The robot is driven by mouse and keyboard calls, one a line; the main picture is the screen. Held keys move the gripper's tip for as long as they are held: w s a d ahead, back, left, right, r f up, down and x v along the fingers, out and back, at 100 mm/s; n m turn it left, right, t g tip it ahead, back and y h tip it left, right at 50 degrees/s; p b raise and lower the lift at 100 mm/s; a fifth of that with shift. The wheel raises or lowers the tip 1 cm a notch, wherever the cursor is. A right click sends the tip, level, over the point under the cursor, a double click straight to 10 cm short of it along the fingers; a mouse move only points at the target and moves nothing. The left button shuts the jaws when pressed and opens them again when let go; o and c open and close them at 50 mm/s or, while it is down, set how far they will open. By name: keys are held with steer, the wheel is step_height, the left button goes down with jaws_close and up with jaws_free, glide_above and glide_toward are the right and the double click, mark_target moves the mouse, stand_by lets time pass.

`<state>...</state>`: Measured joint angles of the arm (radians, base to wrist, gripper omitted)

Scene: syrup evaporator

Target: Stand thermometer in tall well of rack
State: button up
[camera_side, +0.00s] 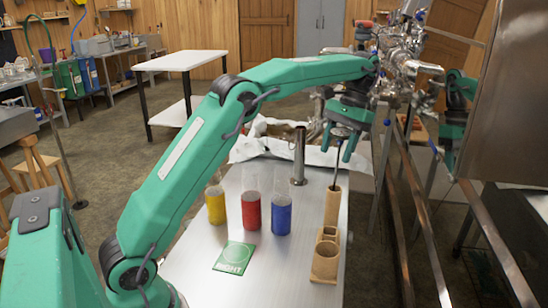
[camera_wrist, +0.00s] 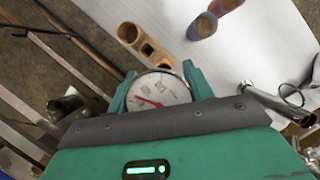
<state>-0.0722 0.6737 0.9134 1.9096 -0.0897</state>
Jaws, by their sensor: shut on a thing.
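The thermometer has a round white dial with a red needle (camera_wrist: 160,92) in the wrist view. Its thin dark stem (camera_side: 336,171) points down in the side view. My gripper (camera_side: 343,150) is shut on the thermometer just below its dial, above the rack. The tan rack (camera_side: 325,263) stands on the bench with stepped wells, the tall well (camera_side: 332,207) at its far end. The stem's lower end meets the tall well's mouth in the side view; I cannot tell how far inside it is. In the wrist view the dial partly hides the rack (camera_wrist: 130,33).
Yellow (camera_side: 215,205), red (camera_side: 251,211) and blue (camera_side: 281,214) cylinders stand left of the rack. A metal tube (camera_side: 299,155) stands behind them. A green card (camera_side: 235,257) lies on the bench. Metal pipework (camera_side: 400,60) and rails (camera_side: 410,210) are to the right.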

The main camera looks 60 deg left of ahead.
mark_target(329, 204)
steer(key=shift+f, duration=7.3)
steer(key=o, duration=0.9)
steer(key=shift+o, duration=0.2)
steer(key=o, duration=0.5)
steer(key=shift+v, duration=3.8)
